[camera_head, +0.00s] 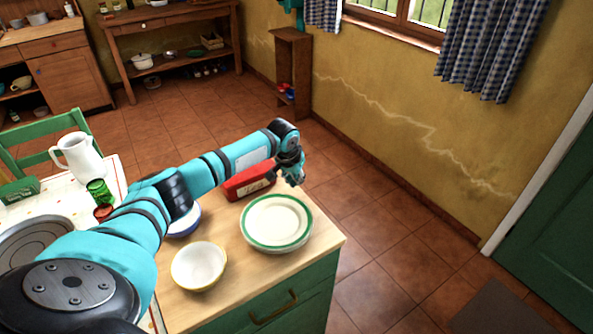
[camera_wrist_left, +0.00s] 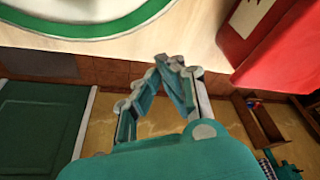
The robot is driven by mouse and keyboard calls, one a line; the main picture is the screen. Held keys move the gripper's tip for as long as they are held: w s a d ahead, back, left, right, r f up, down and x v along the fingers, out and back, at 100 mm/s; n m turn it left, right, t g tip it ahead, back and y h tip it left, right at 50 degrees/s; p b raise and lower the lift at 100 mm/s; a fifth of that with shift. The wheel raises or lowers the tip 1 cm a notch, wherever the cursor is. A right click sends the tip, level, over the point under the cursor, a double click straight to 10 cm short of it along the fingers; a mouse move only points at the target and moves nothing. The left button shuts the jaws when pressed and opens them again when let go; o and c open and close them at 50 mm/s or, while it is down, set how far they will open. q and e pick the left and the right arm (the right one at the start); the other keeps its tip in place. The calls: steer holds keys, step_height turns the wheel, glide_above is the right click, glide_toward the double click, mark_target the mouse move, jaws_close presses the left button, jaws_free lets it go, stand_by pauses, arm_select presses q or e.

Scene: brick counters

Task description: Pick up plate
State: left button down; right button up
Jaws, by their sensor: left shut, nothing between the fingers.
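The plate (camera_head: 276,222) is white with a green rim. It lies on the wooden top of the green cabinet in the head view, and part of its rim shows at the top left of the left wrist view (camera_wrist_left: 95,28). My left gripper (camera_head: 297,182) is above the far edge of the counter, just beyond the plate's far rim. Its fingers are shut and empty, and they appear apart from the plate; the fingertips also show in the left wrist view (camera_wrist_left: 170,62). My right gripper is not in view.
A red box (camera_head: 250,181) stands behind the plate, close to my left gripper. A yellow-rimmed bowl (camera_head: 199,265) is at the front left, and a blue-rimmed bowl (camera_head: 186,222) is partly hidden by my arm. A white pitcher (camera_head: 80,158) stands on the table at left.

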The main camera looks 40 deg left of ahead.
mark_target(285, 202)
arm_select(q)
steer(key=shift+s+d+r+p, duration=0.1)
steer(key=shift+s+p, duration=0.1)
steer(key=shift+s, duration=0.35)
steer(key=shift+s+r+p, duration=0.1)
steer(key=shift+s+p, duration=0.05)
steer(key=shift+s, duration=0.6)
steer(key=shift+s+f, duration=0.1)
steer(key=shift+s, duration=0.05)
steer(key=shift+d, duration=0.1)
steer(key=shift+s+p, duration=0.15)
steer(key=shift+p, duration=0.3)
steer(key=s+p, duration=0.2)
steer(key=p, duration=0.1)
steer(key=s+p, duration=0.2)
steer(key=shift+d+r, duration=0.2)
steer(key=shift+d, duration=0.1)
steer(key=shift+s+f+p, duration=0.1)
steer(key=shift+s+p, duration=0.45)
steer(key=shift+d+f, duration=0.1)
steer(key=shift+f, duration=0.05)
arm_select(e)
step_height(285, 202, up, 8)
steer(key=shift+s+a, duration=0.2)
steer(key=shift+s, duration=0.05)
